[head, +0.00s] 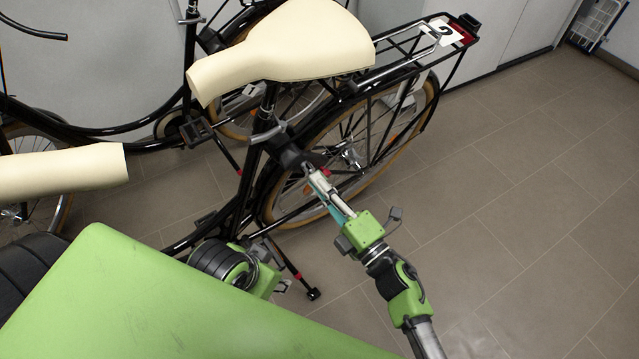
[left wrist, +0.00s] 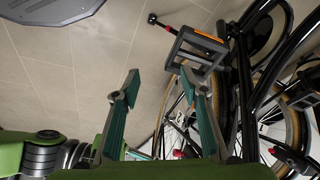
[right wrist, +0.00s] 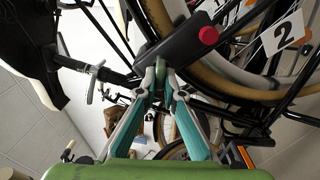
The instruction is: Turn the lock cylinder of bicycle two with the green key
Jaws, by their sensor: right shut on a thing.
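Bicycle two is black with a cream saddle (head: 290,45) and a tag with the number 2 (head: 445,32) on its rear rack. Its black frame lock (head: 290,153) sits at the rear wheel under the saddle. The lock body (right wrist: 185,42), with a red button, shows in the right wrist view. My right gripper (head: 312,174) is at the lock. Its fingertips (right wrist: 160,74) are shut on the small green key (right wrist: 160,50), which is mostly hidden; how deep it sits in the cylinder cannot be told. My left gripper (left wrist: 160,88) is open and empty, low beside the bicycle's pedal (left wrist: 197,48).
Another black bicycle with a cream saddle (head: 60,172) stands at the left. White cabinets (head: 515,30) line the back wall. The tiled floor (head: 520,220) to the right is clear. A kickstand (head: 312,294) reaches the floor near my left arm.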

